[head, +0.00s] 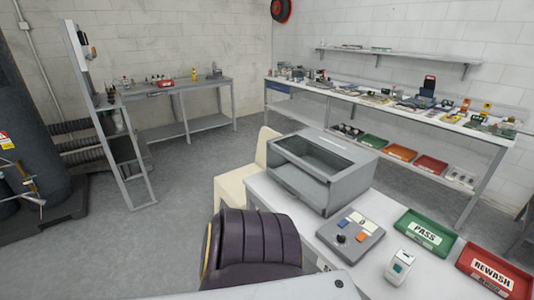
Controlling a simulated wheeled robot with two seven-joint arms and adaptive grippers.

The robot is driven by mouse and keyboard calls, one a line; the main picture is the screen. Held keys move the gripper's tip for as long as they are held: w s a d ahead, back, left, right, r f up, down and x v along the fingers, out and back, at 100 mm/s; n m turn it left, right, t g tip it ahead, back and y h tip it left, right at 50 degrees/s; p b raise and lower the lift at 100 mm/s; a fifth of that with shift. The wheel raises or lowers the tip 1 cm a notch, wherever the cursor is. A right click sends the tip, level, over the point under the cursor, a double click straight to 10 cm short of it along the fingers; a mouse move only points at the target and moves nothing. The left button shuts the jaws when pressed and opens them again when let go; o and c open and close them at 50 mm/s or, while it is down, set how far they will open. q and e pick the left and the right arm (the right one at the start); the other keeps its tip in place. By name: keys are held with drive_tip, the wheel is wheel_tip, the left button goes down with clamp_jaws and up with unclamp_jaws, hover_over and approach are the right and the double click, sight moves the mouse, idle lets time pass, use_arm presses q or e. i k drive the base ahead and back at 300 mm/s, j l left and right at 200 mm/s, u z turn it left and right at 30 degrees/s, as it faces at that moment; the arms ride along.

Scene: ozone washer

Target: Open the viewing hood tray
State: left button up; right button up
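The viewing hood, a grey box (288,182) with a dark window in its sloping top, stands on the white bench (262,185) right of the picture's middle. A low grey front section reaches to the right below the window. I cannot make out a separate tray or whether one is pulled out. Neither of my grippers shows in the head view.
A control box (340,249) with coloured buttons, a small white device (400,268), a green PASS tray (437,218) and a red REWASH tray (485,262) share the bench. Open floor (140,240) lies left.

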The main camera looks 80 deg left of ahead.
sight(314, 192)
drive_tip(key=u, duration=2.45)
